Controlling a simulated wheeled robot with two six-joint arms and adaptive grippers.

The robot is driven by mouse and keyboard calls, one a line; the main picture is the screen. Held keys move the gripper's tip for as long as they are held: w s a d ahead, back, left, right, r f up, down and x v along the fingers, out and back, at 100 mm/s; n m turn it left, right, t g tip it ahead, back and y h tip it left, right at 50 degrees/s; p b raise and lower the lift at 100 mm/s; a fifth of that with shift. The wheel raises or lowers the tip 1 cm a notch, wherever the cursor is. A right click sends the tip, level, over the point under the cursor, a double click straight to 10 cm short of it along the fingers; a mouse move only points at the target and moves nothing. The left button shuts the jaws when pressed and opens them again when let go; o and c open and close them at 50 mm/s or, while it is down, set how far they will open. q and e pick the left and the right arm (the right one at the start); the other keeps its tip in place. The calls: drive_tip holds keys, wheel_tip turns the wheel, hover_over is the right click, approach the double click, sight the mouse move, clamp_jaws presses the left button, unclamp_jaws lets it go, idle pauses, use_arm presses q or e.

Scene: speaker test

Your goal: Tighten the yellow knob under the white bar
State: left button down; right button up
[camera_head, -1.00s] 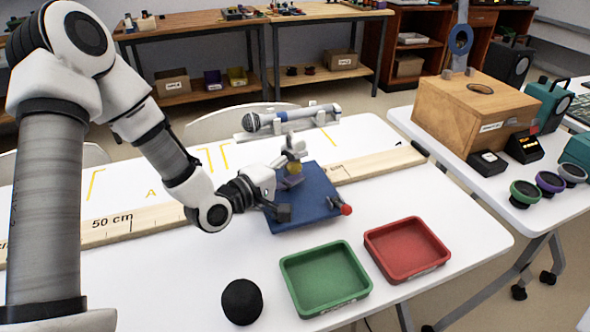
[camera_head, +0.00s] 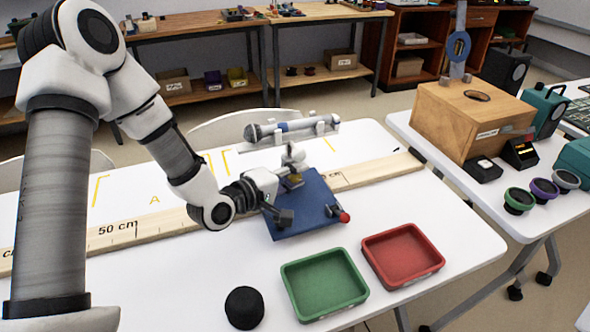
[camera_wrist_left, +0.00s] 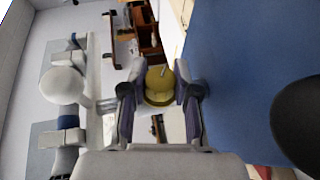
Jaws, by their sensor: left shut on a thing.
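The yellow knob (camera_head: 296,178) is on the stand, below the white bar (camera_head: 274,143). In the left wrist view, the knob (camera_wrist_left: 159,84) sits between the two fingertips. My left gripper (camera_head: 288,185) is shut on it, and its fingers hide part of it in the head view. The bar carries a grey microphone (camera_head: 295,126) above the blue base (camera_head: 316,205). The bar also shows at the left of the left wrist view (camera_wrist_left: 94,70), turned by the camera. My right gripper is in neither view.
A red-tipped part (camera_head: 344,217) stands at the base's right edge. A green tray (camera_head: 297,309) and a red tray (camera_head: 374,261) lie in front, with a black round object (camera_head: 244,307) to their left. A wooden ruler (camera_head: 150,230) lies across the table. A wooden box (camera_head: 450,117) stands right.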

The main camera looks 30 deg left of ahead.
use_arm(q)
drive_tip(key=c, duration=0.8)
unclamp_jaws()
drive_tip(key=shift+c, duration=0.2)
drive_tip(key=shift+f, duration=0.1)
